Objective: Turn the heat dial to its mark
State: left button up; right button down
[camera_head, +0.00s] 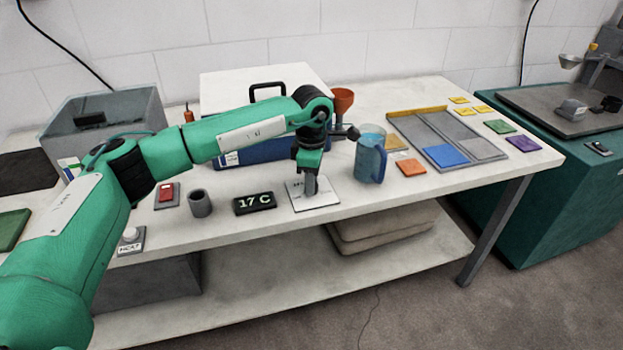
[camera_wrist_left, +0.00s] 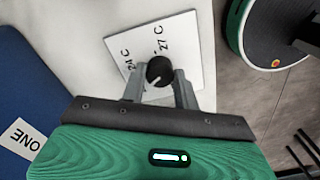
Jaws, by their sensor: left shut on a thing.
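The black dial knob (camera_wrist_left: 159,70) sits on a white square plate (camera_wrist_left: 193,62) marked "24 C" and "27 C" in the left wrist view. A pale pointer line on the knob points to the lower left of that picture, away from both printed marks. My left gripper (camera_wrist_left: 158,80) is shut on the knob, one finger on each side. In the head view my left gripper (camera_head: 310,186) points down over the plate (camera_head: 324,202) and hides the knob. A small black display (camera_head: 254,203) left of the plate reads "17 C". My right gripper is not in view.
A blue jug (camera_head: 370,158) stands close to the right of the plate. A grey cup (camera_head: 200,204) and a red switch (camera_head: 167,194) are to the left. A white knob (camera_head: 130,234) sits by a label that seems to read "HEAT". A grey tray (camera_head: 465,128) lies further right.

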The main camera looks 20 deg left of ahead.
pick_arm(q)
jog(key=o, duration=1)
jog(key=shift+c, duration=0.2)
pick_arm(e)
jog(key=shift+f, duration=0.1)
pick_arm(q)
notch_tip(320, 180, up, 14)
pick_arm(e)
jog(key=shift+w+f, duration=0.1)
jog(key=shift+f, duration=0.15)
pick_arm(q)
jog(key=shift+f, duration=0.1)
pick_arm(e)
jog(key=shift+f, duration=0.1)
